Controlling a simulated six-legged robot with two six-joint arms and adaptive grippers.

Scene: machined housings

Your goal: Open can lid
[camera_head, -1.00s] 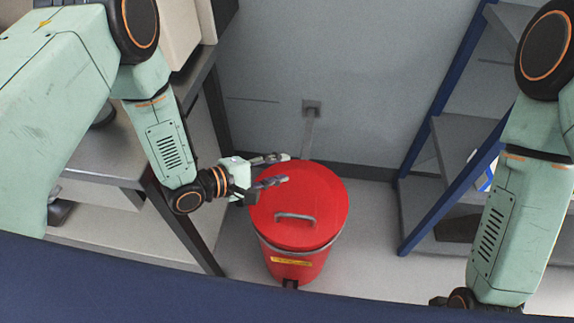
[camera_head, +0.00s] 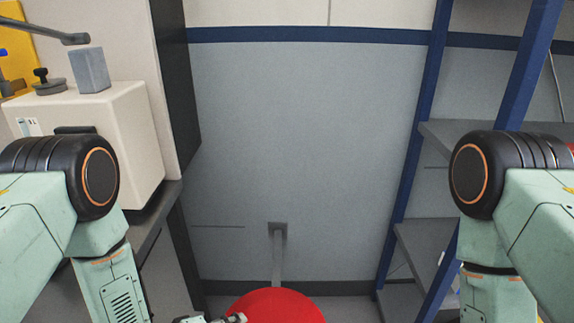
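The red can's round lid (camera_head: 275,307) shows only as its far part at the bottom edge of the head view. Its handle and the can's body are out of the frame. The tip of my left gripper (camera_head: 236,318) shows at the bottom edge, at the left side of the lid. The rest of that gripper is cut off, so I cannot tell whether it is open or touches the lid. My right gripper is below the frame; only my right arm shows at the right.
A bench with a cream machine (camera_head: 110,125) and a grey block (camera_head: 90,70) stands at the left. A blue-framed shelf rack (camera_head: 412,150) stands at the right. A grey wall (camera_head: 300,140) with a vertical conduit (camera_head: 277,255) closes off the back.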

